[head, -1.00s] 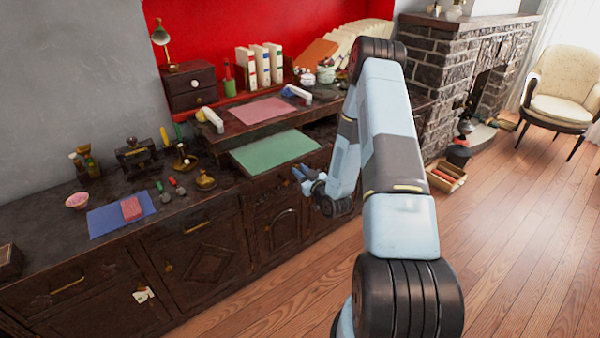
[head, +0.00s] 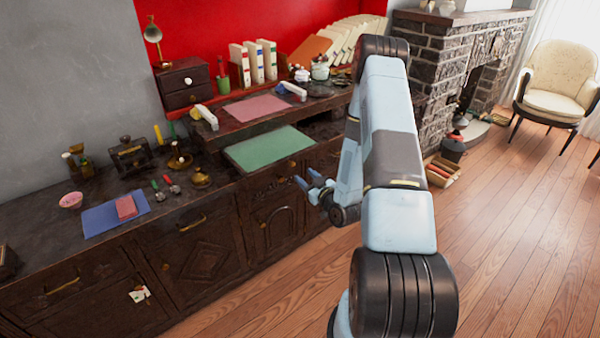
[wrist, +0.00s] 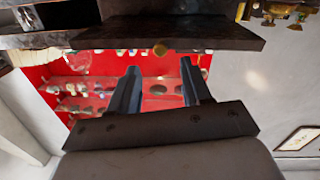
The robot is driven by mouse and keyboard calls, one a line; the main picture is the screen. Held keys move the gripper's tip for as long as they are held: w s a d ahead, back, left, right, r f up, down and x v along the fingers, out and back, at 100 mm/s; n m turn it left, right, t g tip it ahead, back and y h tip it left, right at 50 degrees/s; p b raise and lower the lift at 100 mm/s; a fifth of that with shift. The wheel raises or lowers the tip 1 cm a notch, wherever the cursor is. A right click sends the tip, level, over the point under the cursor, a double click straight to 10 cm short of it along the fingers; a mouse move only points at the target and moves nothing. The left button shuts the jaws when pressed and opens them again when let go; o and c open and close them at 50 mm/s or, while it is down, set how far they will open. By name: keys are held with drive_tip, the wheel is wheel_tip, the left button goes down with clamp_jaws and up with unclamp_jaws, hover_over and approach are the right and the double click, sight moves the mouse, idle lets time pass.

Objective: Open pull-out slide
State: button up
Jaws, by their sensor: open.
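The pull-out slide is a dark board (wrist: 215,34) that crosses the top of the wrist view, with a small round brass knob (wrist: 160,49) on its edge. In the head view a green mat (head: 268,148) lies on a dark surface, and a brass knob (head: 292,164) shows below its front edge. My gripper (head: 308,178) is open and empty, in front of the cabinet just right of and below this knob. In the wrist view the two blue fingers of my gripper (wrist: 159,66) are spread apart below the knob and do not appear to touch it.
The dark cabinet (head: 205,262) runs along the left, its top crowded with small items, a blue mat (head: 100,222) and a raised shelf holding a pink mat (head: 255,108). A box (head: 441,170) stands on the floor near the brick fireplace (head: 440,70). Open wooden floor lies right.

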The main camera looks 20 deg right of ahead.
drive_tip(key=v, duration=0.7)
idle(0.4)
drive_tip(key=w+r+n+g, duration=0.2)
drive_tip(key=w+r+g, duration=0.1)
drive_tip(key=w+r, duration=0.25)
drive_tip(key=s+a+r+m+g+h, duration=0.1)
drive_tip(key=s+r+g+h, duration=0.15)
drive_tip(key=r, duration=0.75)
drive_tip(key=s+r+m+g+h, duration=0.1)
drive_tip(key=r+h, duration=0.2)
drive_tip(key=r, duration=0.6)
drive_tip(key=s+a+r+m+g, duration=0.1)
drive_tip(key=s+a+r, duration=0.2)
drive_tip(key=s, duration=0.6)
drive_tip(key=s+a+r+m+g, duration=0.2)
drive_tip(key=s+a+r, duration=0.1)
drive_tip(key=s+r, duration=0.4)
drive_tip(key=s+a+r+m+g+y, duration=0.1)
drive_tip(key=s+r, duration=0.5)
drive_tip(key=s, duration=0.6)
drive_tip(key=shift+s+a+m+g, duration=0.3)
drive_tip(key=shift+a+g, duration=0.35)
drive_tip(key=shift+a, duration=0.35)
